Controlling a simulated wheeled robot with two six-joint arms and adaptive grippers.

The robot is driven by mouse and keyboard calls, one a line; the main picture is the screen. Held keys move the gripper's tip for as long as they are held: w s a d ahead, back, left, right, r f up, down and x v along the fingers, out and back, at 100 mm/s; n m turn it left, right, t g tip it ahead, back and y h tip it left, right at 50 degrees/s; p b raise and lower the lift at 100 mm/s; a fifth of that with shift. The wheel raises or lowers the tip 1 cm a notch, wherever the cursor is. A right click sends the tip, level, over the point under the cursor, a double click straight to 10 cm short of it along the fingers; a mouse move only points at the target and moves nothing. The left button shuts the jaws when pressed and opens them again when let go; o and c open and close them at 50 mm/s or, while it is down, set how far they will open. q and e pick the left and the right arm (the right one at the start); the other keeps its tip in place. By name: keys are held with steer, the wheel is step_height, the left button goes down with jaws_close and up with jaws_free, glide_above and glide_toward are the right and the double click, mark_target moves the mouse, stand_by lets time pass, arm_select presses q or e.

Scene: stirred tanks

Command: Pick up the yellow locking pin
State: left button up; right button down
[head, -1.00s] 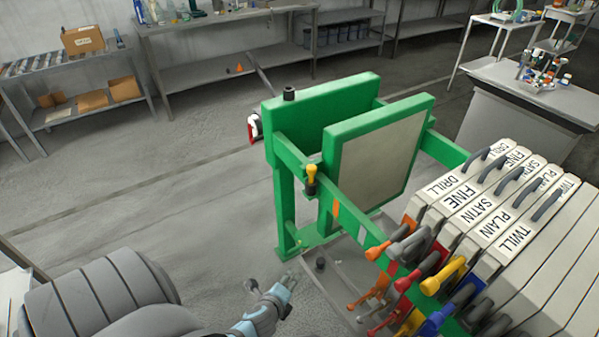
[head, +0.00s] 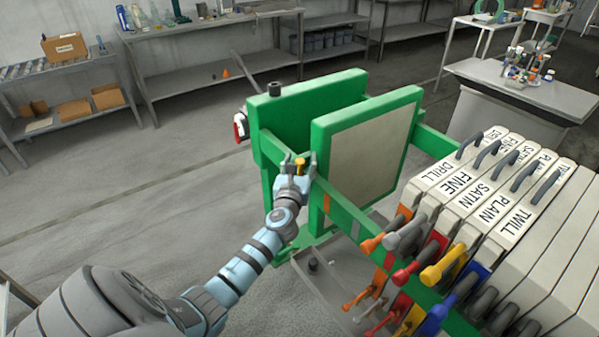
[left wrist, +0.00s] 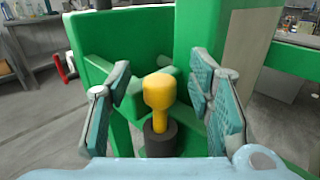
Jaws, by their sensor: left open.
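The yellow locking pin (left wrist: 158,95) stands upright in a dark round socket (left wrist: 160,138) on the green frame. In the head view the pin (head: 300,166) shows small between the fingertips of my left gripper (head: 299,160). In the left wrist view my left gripper (left wrist: 160,100) is open, with one finger on each side of the pin and a gap on both sides. The pin's head is in plain view there. My right gripper is not in view.
The green frame (head: 345,205) has two upright panels close beyond my gripper. To the right hang several labelled plates (head: 455,185) with coloured handles below. A grey tray (head: 330,290) lies under the rail. Open floor (head: 120,190) is at left.

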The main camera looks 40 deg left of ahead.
arm_select(q)
steer(key=shift+w+a+f, duration=0.15)
steer(key=shift+w+a, duration=0.05)
steer(key=shift+w, duration=0.15)
steer(key=shift+s, duration=0.1)
jaws_close()
